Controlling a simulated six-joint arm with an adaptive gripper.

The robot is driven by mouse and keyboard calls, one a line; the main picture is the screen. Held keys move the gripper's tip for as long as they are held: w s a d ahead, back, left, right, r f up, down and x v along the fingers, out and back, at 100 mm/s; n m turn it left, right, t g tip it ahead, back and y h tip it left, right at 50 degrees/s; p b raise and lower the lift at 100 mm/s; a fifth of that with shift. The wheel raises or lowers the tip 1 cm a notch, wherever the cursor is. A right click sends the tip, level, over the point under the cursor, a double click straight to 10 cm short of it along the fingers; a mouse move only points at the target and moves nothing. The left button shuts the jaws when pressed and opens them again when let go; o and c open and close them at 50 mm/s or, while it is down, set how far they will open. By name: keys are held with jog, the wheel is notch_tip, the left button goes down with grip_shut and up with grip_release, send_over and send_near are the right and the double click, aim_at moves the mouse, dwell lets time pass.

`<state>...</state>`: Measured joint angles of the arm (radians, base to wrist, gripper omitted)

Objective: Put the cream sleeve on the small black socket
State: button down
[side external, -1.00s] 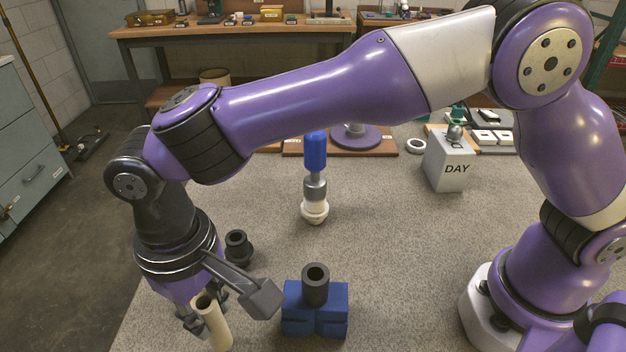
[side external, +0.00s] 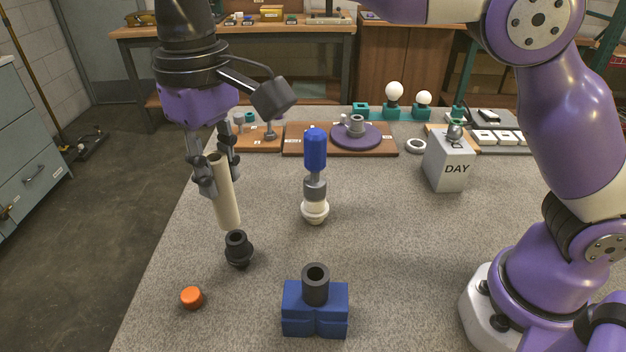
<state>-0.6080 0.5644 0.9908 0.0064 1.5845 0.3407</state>
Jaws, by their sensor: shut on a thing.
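The cream sleeve (side external: 226,195) is a long hollow tube, held upright with a slight tilt. My gripper (side external: 207,184) is shut on its upper part from the left side. A small black socket (side external: 238,249) stands on the grey table below the sleeve. The sleeve's lower end appears just above and slightly left of the socket in the picture; I cannot tell how they line up in depth. Another black hollow cylinder (side external: 315,285) stands upright in a blue block (side external: 315,311) at the front, so two black parts are in view.
An orange cap (side external: 192,298) lies at the front left. A blue-topped part on a cream base (side external: 315,170) stands mid-table. Wooden boards with a purple disc (side external: 357,137) line the back. The centre-right table is clear.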

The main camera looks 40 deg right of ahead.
aim_at(225, 192)
jog(key=shift+w+d+f, duration=0.35)
jog(key=shift+w+f, duration=0.25)
jog(key=shift+f, duration=0.5)
jog(key=shift+w+d+f, duration=0.3)
jog(key=shift+w+f, duration=0.35)
jog(key=shift+f, duration=0.45)
jog(key=shift+w+d+f, duration=0.35)
jog(key=shift+w+f, duration=0.25)
jog(key=shift+f, duration=0.5)
jog(key=shift+f, duration=0.35)
jog(key=c, duration=0.7)
grip_release()
